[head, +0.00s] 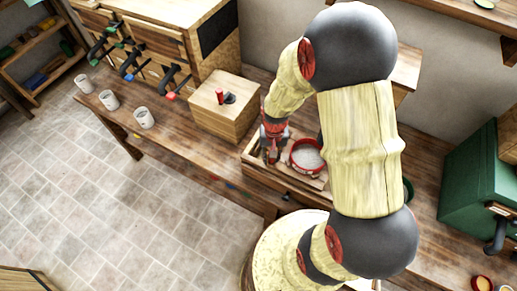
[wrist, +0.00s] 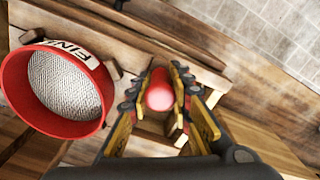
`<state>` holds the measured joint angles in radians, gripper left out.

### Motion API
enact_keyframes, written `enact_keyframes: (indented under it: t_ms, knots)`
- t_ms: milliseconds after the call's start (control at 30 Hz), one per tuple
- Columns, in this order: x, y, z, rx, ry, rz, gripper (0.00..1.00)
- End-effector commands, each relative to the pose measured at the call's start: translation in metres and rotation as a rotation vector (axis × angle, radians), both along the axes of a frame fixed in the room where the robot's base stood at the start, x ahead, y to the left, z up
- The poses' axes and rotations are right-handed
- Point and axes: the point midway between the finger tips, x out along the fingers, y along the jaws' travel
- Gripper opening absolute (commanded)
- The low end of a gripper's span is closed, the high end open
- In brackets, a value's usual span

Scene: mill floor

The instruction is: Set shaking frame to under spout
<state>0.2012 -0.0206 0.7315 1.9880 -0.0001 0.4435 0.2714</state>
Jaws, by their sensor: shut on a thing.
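The shaking frame appears to be the wooden frame (head: 250,160) on the bench, with wooden rails also in the wrist view (wrist: 150,35). A round red sieve (head: 307,155) with pale mesh sits in it; the wrist view shows this sieve (wrist: 68,128) at left with a label beginning "FIN". My gripper (head: 273,155) is at the frame's left part, left of the sieve. In the wrist view my gripper (wrist: 160,90) is shut on a red round knob (wrist: 160,97). The knob's base is hidden. I cannot identify the spout for certain.
A wooden box (head: 222,115) with a red-handled part on top stands left of the frame. Several white cups (head: 144,118) line the bench's front left. Clamps (head: 130,62) hang on a cabinet. A green machine (head: 470,185) stands at right. My arm hides part of the bench.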

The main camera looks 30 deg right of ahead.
Motion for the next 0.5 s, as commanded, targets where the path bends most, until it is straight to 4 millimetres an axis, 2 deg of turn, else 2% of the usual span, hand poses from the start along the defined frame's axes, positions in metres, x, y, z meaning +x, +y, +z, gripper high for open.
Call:
enact_keyframes:
  t_ms: [200, 500]
  knots:
    - [-0.02, -0.015, 0.001, 0.0, -0.001, -0.002, 0.0]
    - [-0.026, -0.019, 0.001, 0.0, -0.001, 0.001, 0.0]
